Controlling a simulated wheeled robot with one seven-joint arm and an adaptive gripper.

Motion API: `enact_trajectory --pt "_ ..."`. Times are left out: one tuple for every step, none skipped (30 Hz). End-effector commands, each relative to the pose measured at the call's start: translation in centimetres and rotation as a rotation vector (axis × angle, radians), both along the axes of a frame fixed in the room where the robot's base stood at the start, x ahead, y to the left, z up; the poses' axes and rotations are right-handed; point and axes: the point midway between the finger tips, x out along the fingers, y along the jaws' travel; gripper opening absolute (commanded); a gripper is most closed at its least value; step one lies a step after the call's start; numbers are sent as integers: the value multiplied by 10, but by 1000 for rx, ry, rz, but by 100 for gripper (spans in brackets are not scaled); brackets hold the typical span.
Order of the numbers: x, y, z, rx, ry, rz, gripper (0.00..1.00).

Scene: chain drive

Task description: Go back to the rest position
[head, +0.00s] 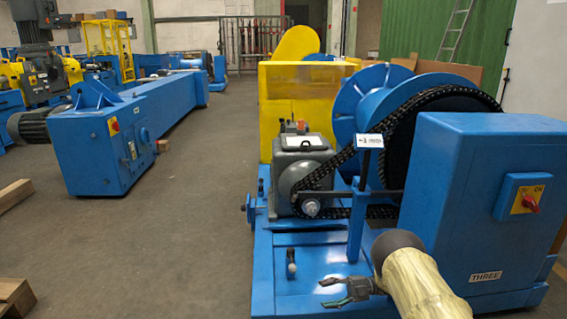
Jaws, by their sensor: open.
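My gripper (336,291) is low in the head view, in front of the blue machine base. My arm comes in from the bottom right with a pale yellowish cover. A black chain (340,160) runs around a small sprocket at the grey gearbox (303,165) and a large wheel at the blue drum (365,95). My gripper is well apart from the chain, nearer to me and below it.
A blue cabinet (455,200) marked THREE, with a red switch (528,202), stands close on the right by my arm. A blue post (358,225) with a small sign rises from the base. Wooden blocks (15,295) lie at left. The floor (160,240) between is clear.

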Motion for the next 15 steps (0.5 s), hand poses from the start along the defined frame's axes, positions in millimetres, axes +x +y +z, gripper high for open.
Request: enact_trajectory --pt "-1 3 -4 0 15 -24 53" --pt "-1 4 -5 -1 22 -42 53" --pt "0 4 -7 -2 32 -66 53" --pt "0 5 -9 -2 42 -85 53" --pt "0 5 -10 -3 50 -106 53" --pt "0 6 -12 -4 63 -135 53" --pt "1 6 -14 -5 74 -159 53" --pt "1 6 -16 -6 85 -182 53" --pt "1 6 -19 -8 102 -217 53" --pt "1 6 -21 -11 116 -244 53" --pt "1 6 -24 -13 129 -271 53" --pt "1 5 -27 -16 150 -312 53" --pt "0 4 -30 -20 170 -347 53" --pt "-1 4 -34 -22 191 -382 53" --pt "-2 3 -39 -27 224 -434 53"
